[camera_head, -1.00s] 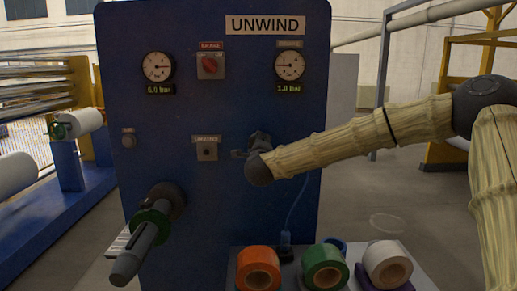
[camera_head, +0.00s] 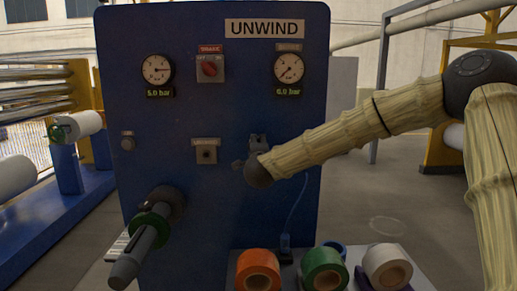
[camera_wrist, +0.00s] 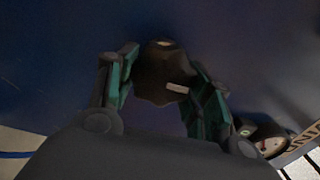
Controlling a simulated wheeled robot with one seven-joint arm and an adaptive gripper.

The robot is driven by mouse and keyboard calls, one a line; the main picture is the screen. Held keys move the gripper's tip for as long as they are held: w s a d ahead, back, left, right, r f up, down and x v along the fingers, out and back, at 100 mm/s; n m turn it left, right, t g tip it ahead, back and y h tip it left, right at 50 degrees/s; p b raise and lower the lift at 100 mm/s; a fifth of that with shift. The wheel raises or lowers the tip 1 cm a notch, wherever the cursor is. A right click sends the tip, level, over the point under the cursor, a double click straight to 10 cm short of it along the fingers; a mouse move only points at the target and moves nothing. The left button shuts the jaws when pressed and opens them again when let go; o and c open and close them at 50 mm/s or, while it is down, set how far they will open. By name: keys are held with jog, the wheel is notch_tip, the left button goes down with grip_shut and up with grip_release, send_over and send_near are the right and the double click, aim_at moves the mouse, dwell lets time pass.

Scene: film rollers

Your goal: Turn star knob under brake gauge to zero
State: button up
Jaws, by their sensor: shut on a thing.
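The brake gauge (camera_head: 289,68) is the right dial on the blue panel, under a small label. Its needle points to the lower left, and the small display below it (camera_head: 288,92) seems to read 0.0 bar. The black star knob (camera_wrist: 165,75) is below that gauge and shows between my fingers in the wrist view. My gripper (camera_wrist: 166,64) is shut on the knob, with one teal-padded finger on each side. In the head view my gripper (camera_head: 257,146) is at the panel, and my forearm's end hides most of the knob.
The blue panel (camera_head: 215,125) also has a left dial (camera_head: 157,70), a red brake switch (camera_head: 209,68) and a socket-like fitting (camera_head: 206,152). A dark shaft (camera_head: 148,243) juts out at lower left. Orange (camera_head: 258,262), green (camera_head: 322,259) and white (camera_head: 386,257) rolls stand below my arm.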

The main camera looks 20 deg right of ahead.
jog(key=shift+f, duration=0.1)
jog(key=o, duration=1)
jog(key=v, duration=1.2)
jog(key=shift+a, duration=0.15)
